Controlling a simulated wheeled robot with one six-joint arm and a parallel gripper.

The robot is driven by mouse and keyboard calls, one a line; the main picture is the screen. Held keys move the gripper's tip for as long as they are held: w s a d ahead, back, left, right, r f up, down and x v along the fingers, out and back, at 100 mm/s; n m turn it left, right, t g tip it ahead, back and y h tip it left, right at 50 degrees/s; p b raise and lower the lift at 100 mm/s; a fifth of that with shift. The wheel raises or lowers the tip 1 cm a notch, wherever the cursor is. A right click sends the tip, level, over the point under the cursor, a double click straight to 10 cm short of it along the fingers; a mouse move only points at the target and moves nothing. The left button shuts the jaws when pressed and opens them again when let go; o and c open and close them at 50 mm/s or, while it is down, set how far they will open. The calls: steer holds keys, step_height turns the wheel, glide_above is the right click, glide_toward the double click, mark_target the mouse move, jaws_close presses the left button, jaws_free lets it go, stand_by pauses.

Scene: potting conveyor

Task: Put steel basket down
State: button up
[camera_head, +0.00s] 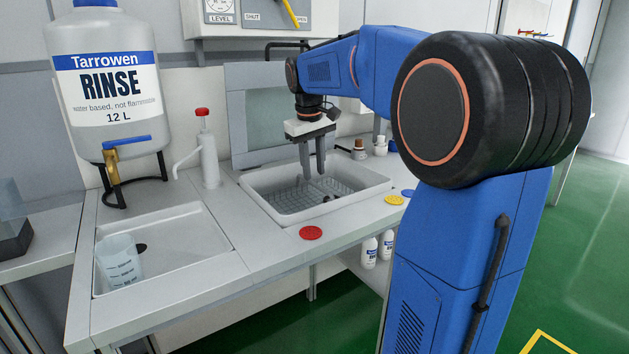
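The steel basket (300,197) is a wire-mesh basket low inside the white basin (376,190) in the middle of the bench. Small dark things show in or by it. My gripper (314,175) points straight down over the basin, its two grey fingers a small gap apart, with the tips at the upper part of the basket. Thin wire shows beside the fingertips. I cannot tell whether the fingers hold the basket's handle, or whether the basket rests on the basin floor.
A large rinse bottle (112,85) on a stand and a white pump bottle (207,150) stand at left. A beaker (120,262) sits in the left sink (190,215). Red (311,233), yellow (393,200) and blue discs lie on the bench. A splash panel (272,125) stands behind the basin.

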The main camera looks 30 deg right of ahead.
step_height(320, 180, up, 6)
steer(key=shift+s+a, duration=0.3)
steer(key=shift+a, duration=0.15)
stand_by(0.3)
